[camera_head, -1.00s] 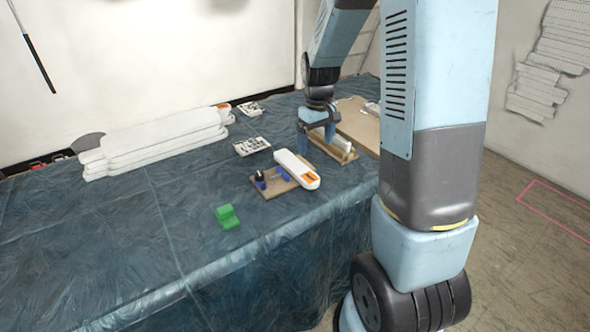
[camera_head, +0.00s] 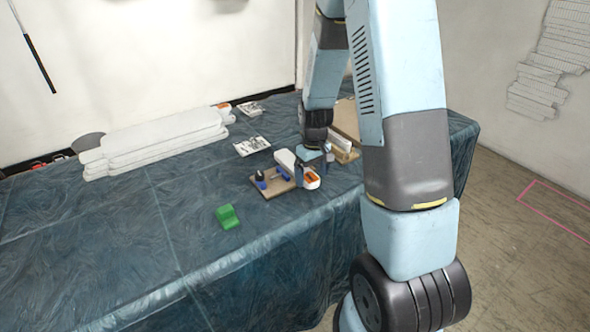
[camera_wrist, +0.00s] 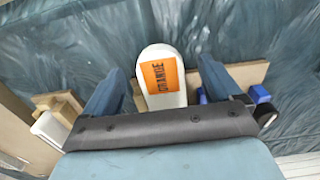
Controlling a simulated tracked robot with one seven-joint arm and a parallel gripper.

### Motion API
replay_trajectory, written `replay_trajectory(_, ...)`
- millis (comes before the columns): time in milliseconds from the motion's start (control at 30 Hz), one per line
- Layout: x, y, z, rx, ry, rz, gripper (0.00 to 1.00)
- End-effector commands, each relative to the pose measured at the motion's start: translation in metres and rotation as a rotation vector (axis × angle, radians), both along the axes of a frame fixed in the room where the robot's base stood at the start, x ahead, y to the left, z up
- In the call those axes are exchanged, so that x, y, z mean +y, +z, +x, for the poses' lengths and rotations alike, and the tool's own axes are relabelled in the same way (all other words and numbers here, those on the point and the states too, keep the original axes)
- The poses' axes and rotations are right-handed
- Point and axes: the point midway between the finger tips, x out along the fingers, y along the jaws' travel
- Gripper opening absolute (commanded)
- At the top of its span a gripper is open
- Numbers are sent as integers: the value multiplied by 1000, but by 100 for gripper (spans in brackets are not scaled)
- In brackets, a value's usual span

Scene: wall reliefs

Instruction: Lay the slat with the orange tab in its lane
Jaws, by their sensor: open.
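The white slat with the orange tab (camera_head: 311,184) lies across a brown board with blue pieces, near the table's front edge. My gripper (camera_head: 311,167) is over the slat and hides its middle in the head view. In the wrist view the slat's rounded white end (camera_wrist: 157,54), with an orange label reading ORANGE, shows between the two fingers of my gripper (camera_wrist: 161,68). The fingers are open, one on each side, with gaps to the slat. Whether they reach down to its height I cannot tell. Which place is its lane is not clear.
The brown board (camera_head: 271,188) carries blue pieces and a dark knob. A second wooden piece (camera_head: 347,155) with a white bar stands behind, right. White stacked panels (camera_head: 150,145), a green block (camera_head: 228,217) and small trays (camera_head: 252,146) lie leftward. The table's front left is clear.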

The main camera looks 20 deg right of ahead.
Motion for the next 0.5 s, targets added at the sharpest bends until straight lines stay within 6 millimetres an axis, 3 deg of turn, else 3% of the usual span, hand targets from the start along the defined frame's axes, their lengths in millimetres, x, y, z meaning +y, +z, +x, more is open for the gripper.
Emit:
replay_trajectory(200,-1,-17,0,0,0,0,92)
replay_trajectory(467,-1,-19,0,-1,0,0,92)
replay_trajectory(500,-1,-19,0,-1,0,0,88)
